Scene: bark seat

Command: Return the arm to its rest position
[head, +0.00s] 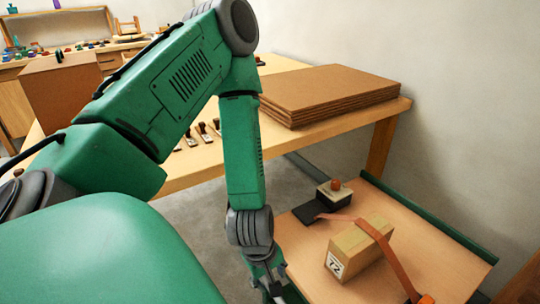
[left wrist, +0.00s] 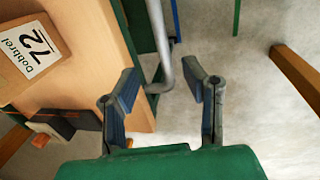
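My left arm is green with grey joints and comes in from the left of the head view. It bends down in the middle to my left gripper (head: 272,284) at the bottom edge, beside the near left side of a low tray-like platform (head: 310,285). My right gripper is not in view.
An orange strap (head: 385,255) lies over the box. A small block with a red knob (head: 334,192) stands behind it. A wooden table (head: 300,140) with stacked brown boards (head: 325,92) and several small tools stands behind the arm. A grey metal bar (left wrist: 163,50) runs near the left gripper's fingers.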

